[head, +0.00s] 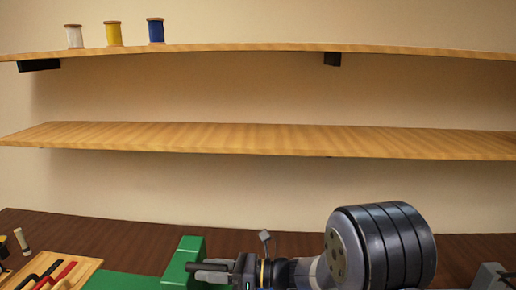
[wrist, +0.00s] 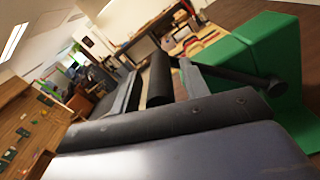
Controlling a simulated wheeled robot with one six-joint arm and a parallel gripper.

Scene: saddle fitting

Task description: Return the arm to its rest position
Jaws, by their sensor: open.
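My gripper (head: 208,272) is low in the head view, level and pointing left, with the rest of my arm to its right. It overlaps the green block (head: 188,258) in that view; I cannot tell whether they touch. In the wrist view my gripper (wrist: 158,88) has its two grey fingers apart. A dark cylinder (wrist: 159,76) shows between them; I cannot tell whether it is a part of my gripper. The green block (wrist: 262,65) stands large at the right of the wrist view, with a dark rod in front of it.
A wooden board with tools (head: 62,272) lies at the lower left of the dark table (head: 120,233). Two wooden shelves span the wall; three thread spools (head: 113,33) stand on the upper shelf (head: 240,47). The lower shelf (head: 250,138) is bare. A grey object (head: 490,276) sits at the lower right.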

